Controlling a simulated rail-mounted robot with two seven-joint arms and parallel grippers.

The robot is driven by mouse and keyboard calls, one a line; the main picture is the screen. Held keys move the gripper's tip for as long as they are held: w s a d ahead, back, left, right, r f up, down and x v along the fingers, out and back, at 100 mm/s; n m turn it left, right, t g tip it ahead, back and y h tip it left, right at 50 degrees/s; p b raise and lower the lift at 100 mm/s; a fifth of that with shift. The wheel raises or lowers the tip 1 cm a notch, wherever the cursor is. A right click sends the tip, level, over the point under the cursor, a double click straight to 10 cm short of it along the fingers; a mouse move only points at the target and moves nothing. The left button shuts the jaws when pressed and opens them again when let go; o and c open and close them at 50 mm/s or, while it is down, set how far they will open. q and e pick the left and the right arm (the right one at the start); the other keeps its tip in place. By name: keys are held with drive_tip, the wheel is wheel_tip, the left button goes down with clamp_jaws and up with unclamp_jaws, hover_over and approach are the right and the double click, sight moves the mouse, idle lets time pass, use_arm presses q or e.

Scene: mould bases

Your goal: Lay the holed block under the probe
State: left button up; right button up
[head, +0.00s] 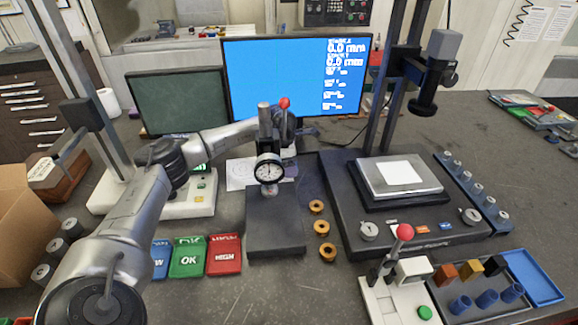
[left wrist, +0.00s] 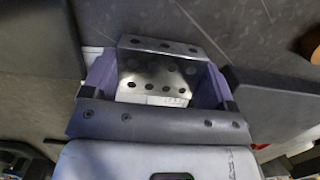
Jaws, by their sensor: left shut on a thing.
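The holed block (left wrist: 158,78) is a shiny metal piece with rows of dark holes, seen in the left wrist view. My left gripper (left wrist: 158,85) is shut on it, with a purple-grey finger on each side. In the head view my left forearm reaches behind the dial gauge stand, and the gripper (head: 288,152) is mostly hidden there; I cannot make out the block. The probe (head: 269,190) points down below the round dial gauge (head: 268,169), above a dark flat base (head: 275,225). A lever with a red knob (head: 284,103) stands beside the gauge column. My right gripper is not in view.
Several orange rings (head: 317,207) stand right of the dark base. A larger measuring stand (head: 400,235) is further right. Green (head: 188,257) and red (head: 224,255) bins lie to the left. Monitors (head: 280,75) stand behind.

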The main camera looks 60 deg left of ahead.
use_arm(q)
drive_tip(key=shift+f, duration=0.35)
drive_tip(key=o, duration=1.2)
drive_tip(key=shift+f, duration=0.15)
drive_tip(key=shift+c, duration=0.2)
wheel_tip(320, 180, up, 12)
drive_tip(key=s+p, duration=0.1)
drive_tip(key=p, duration=0.1)
drive_tip(key=shift+s+a, duration=0.35)
